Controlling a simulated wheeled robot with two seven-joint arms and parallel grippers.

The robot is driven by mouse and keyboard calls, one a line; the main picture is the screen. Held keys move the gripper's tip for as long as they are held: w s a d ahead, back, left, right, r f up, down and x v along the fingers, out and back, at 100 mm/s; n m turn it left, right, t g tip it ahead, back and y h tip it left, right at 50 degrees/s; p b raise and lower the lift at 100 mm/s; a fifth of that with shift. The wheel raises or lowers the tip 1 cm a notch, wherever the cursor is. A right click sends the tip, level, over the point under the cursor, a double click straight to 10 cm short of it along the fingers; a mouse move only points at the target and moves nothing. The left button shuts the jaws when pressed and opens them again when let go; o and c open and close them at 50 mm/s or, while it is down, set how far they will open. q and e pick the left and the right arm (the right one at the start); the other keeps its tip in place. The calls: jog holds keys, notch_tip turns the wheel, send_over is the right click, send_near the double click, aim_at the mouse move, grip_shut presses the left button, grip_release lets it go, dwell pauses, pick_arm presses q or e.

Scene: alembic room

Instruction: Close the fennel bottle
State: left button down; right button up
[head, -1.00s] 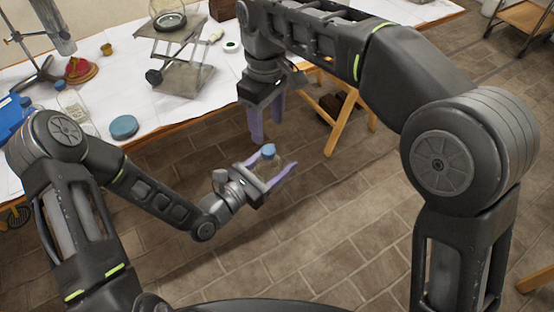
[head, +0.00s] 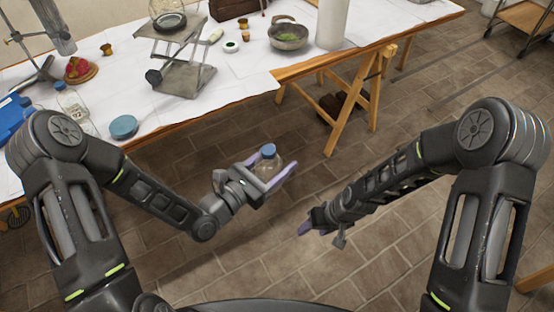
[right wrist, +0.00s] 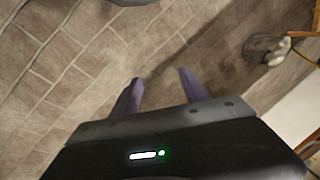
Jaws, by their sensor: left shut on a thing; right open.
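A small clear bottle (head: 270,169) with a blue cap (head: 268,150) at its mouth is in the head view, over the floor in front of the table. My left gripper (head: 275,178) is shut on the bottle and holds it about upright. I cannot tell how tightly the cap sits, or read any label. My right gripper (head: 306,228) is lower and to the right of the bottle, apart from it. In the right wrist view its two purple fingers (right wrist: 160,92) are spread with only floor between them.
Tiled floor is clear around my grippers.

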jog(key=s+f+m, duration=0.3)
jog(key=s+f, duration=0.2)
jog(key=s, duration=0.8)
jog(key=shift+s+d+m, duration=0.15)
jog(key=shift+s+m, duration=0.05)
jog(key=shift+m, duration=0.2)
